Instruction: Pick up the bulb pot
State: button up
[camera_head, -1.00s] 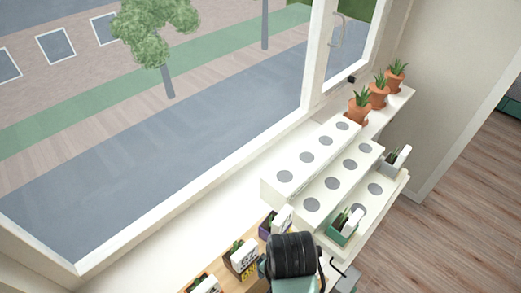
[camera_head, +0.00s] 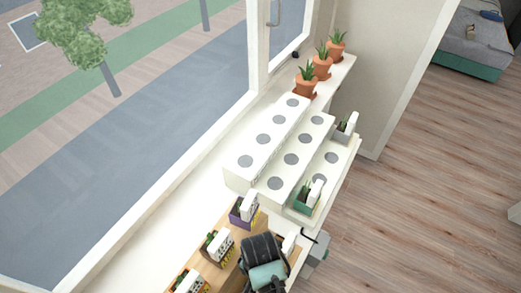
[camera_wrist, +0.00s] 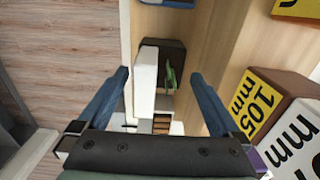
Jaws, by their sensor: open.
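In the wrist view, a dark bulb pot (camera_wrist: 176,52) with a green shoot and a tall white tag (camera_wrist: 145,82) stands on a light wood surface. My gripper (camera_wrist: 160,76) is open, its two blue fingers spread on either side of the pot and tag. I see no finger touching them. In the head view my wrist hides most of this spot and the fingertips. Other tagged bulb pots show there: a purple one (camera_head: 240,218) and a brown one (camera_head: 213,252) on the wood, a green one (camera_head: 303,207) and a grey one (camera_head: 341,134) on the white stand.
The white stepped stand (camera_head: 236,181) with grey round spots is beside the window. Several terracotta pots (camera_head: 322,71) with plants stand at the sill's far end. Open wood floor (camera_head: 440,170) lies to the right.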

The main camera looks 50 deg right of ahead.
jog(key=shift+f, duration=1.45)
jog(key=shift+w+d, duration=0.1)
grip_shut()
